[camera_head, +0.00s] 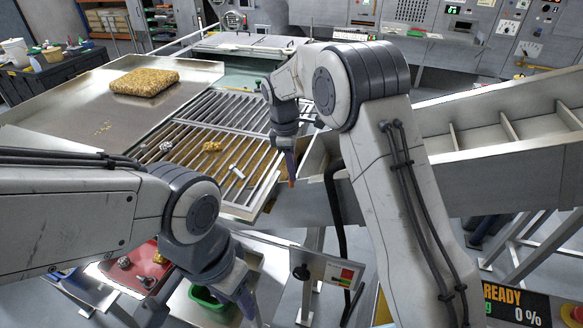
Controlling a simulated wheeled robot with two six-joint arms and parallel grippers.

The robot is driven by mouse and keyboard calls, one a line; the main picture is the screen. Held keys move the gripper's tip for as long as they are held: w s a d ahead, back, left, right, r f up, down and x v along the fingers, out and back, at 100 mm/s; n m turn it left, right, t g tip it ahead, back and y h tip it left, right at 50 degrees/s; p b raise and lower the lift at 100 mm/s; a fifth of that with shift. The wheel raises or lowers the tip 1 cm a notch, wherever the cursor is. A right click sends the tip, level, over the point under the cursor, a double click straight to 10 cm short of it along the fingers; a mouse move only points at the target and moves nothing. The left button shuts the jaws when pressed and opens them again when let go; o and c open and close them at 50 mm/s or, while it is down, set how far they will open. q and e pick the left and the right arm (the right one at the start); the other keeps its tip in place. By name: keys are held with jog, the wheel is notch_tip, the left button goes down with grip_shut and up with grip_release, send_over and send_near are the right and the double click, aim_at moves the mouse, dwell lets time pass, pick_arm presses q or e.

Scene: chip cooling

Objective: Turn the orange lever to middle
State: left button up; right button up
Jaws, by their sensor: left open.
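I cannot clearly pick out the orange lever. A small orange, bar-like part (522,63) shows on the control panel at the far right, too small to tell its position. A panel with red and green marks (344,275) and a black knob (301,272) stands at the lower middle. My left gripper (242,296) is open, pointing down left of this panel, over the area of a green container. My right gripper (289,163) points down at the right edge of the slatted grate; its fingers overlap, so its opening is unclear. Nothing shows held in either.
A metal table (60,115) with a block of chips (144,82) lies at the upper left. The slatted grate (222,140) holds a few small pieces. A red tray (115,270) and the green container (208,298) are below. A metal chute (480,165) runs right.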

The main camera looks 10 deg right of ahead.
jog(key=o, duration=0.4)
jog(key=shift+c, duration=0.2)
jog(key=shift+a+r, duration=0.1)
jog(key=shift+r, duration=0.3)
notch_tip(320, 180, up, 10)
jog(key=a+b, duration=0.1)
jog(key=b, duration=0.1)
jog(key=shift+w+f+b, duration=0.2)
jog(key=shift+b, duration=0.15)
